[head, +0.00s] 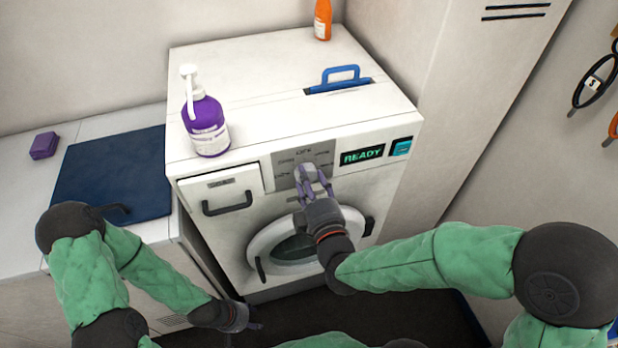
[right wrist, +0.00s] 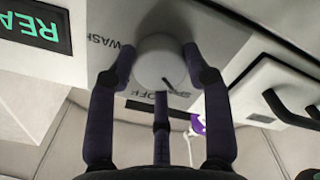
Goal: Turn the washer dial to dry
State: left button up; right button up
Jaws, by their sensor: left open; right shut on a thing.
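The white washer (head: 290,110) stands in the middle of the head view. Its grey dial panel (head: 285,170) is on the upper front, beside a green READY display (head: 362,155). My right gripper (head: 312,180) is at the panel and covers the dial in the head view. In the right wrist view, its dark fingers are shut around the round white dial (right wrist: 158,62). A short dark mark shows on the dial near the OFF label, and WASH is readable on one side; other labels are partly hidden. My left gripper (head: 248,322) is open and empty, low in front of the washer.
A purple pump bottle (head: 206,125) and an orange bottle (head: 322,20) stand on the washer top, near a blue handle (head: 341,75). A drawer handle (head: 227,204) sticks out left of the dial. The round door (head: 268,240) is below my right gripper.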

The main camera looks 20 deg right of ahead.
jog(key=shift+n+p, duration=0.8)
jog(key=shift+n, duration=2.9)
jog(key=o, duration=1.2)
jog(key=shift+c, duration=0.2)
jog(key=s, duration=0.7)
jog(key=shift+s+d, duration=0.15)
jog(key=shift+s, duration=0.1)
